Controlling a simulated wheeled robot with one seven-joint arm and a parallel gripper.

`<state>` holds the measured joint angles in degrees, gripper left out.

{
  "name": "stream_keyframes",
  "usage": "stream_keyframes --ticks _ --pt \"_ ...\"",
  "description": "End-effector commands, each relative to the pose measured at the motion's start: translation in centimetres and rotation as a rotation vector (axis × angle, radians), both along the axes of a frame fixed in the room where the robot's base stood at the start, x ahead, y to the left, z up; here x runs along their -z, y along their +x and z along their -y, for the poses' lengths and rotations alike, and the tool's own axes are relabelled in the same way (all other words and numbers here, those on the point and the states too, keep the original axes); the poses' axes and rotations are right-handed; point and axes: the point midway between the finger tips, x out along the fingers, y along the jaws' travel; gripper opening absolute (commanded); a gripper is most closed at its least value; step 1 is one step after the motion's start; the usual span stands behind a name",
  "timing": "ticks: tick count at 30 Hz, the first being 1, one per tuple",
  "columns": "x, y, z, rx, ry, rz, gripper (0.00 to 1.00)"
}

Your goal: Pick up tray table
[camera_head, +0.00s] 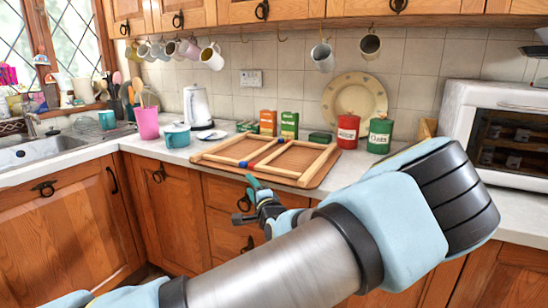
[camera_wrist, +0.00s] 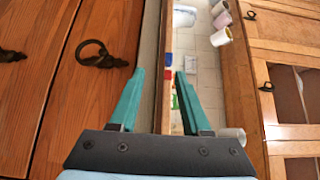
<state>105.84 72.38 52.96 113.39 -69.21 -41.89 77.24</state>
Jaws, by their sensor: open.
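The tray table (camera_head: 218,159) lies folded and flat on the counter, a brown wooden panel with pale wooden bars and small blue and red parts on top. Its near edge is close to the counter's front edge. My gripper (camera_head: 246,200) is open and empty, just in front of the counter by the drawers, apart from the tray table in the head view. In the wrist view, my gripper (camera_wrist: 160,70) shows two teal fingers spread apart. A thin wooden strip between them appears to be the tray table's edge (camera_wrist: 167,100).
Red (camera_head: 348,131) and green (camera_head: 380,135) canisters, a plate (camera_head: 354,98) and boxes stand behind the tray table. A teal pot (camera_head: 177,135) and pink cup (camera_head: 146,123) are left of it. A microwave (camera_head: 497,125) stands right. Mugs hang above. Drawer handles (camera_head: 249,245) protrude below.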

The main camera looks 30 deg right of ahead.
Motion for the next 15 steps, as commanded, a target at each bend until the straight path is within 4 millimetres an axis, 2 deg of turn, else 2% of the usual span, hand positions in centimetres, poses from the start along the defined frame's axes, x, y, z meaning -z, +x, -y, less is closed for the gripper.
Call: stream_keyframes --ticks 3,11,15 --pt "-0.2 2.1 0.2 -0.004 -0.001 -0.001 0.47" --pt "-0.2 4.2 0.6 -0.002 -0.001 -0.003 0.47" --pt "-0.7 6.1 0.8 -0.004 -0.001 -0.003 0.47"
